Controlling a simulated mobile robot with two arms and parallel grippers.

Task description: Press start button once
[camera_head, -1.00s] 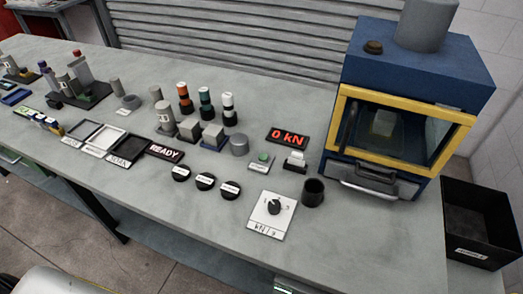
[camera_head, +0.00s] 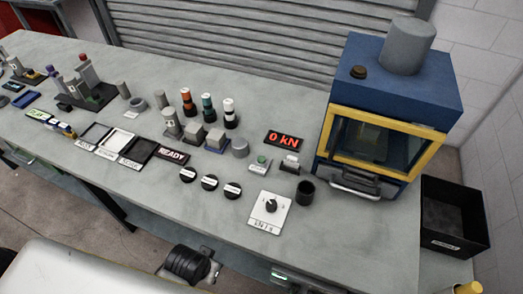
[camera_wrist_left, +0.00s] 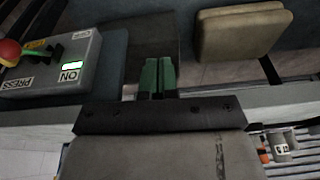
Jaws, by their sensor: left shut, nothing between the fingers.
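A small green button (camera_head: 262,159) sits on a pale labelled base on the grey bench, in front of the red "0 kN" display (camera_head: 284,140). The label is too small to read. My left gripper (camera_wrist_left: 158,72) shows in the left wrist view with its two green fingers together and nothing between them. Beside it at the left is a grey box (camera_wrist_left: 95,75) with "ON" and "PRESS" labels, a lit green strip and a red knob (camera_wrist_left: 9,50). The gripper is apart from this box. My right gripper is not in view.
A blue press machine with a yellow-framed window (camera_head: 330,150) stands at the right of the bench (camera_head: 120,190). A dial plate (camera_head: 270,222), a black cup (camera_head: 305,193), black discs and several weights stand around the button. A black bin (camera_head: 452,240) is at the far right.

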